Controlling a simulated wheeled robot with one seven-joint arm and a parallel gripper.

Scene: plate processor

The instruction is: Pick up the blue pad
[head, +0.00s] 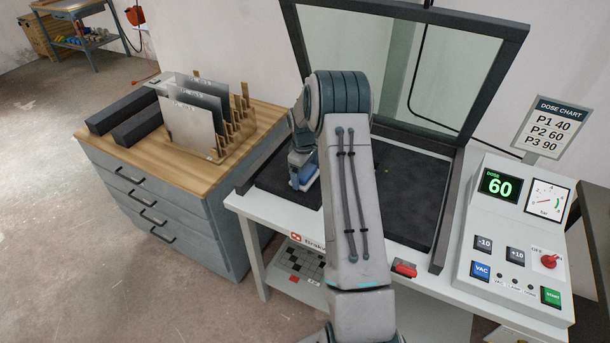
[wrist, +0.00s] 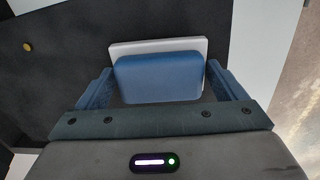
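The blue pad (wrist: 158,80) is a rounded blue block with a pale grey plate along its far side. In the wrist view it lies between the two fingers of my gripper (wrist: 160,78). The fingers are spread on either side of it, with narrow dark gaps showing near their inner edges. I cannot tell whether the fingertips touch it. In the head view my gripper (head: 303,178) is low over the left part of the dark bed, and my arm hides much of the area around it.
The dark bed (head: 405,195) has a raised glass lid (head: 455,75) behind it. A control panel (head: 515,250) stands to the right. A wooden-topped cabinet (head: 190,185) with upright plates (head: 190,130) and dark blocks is at the left.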

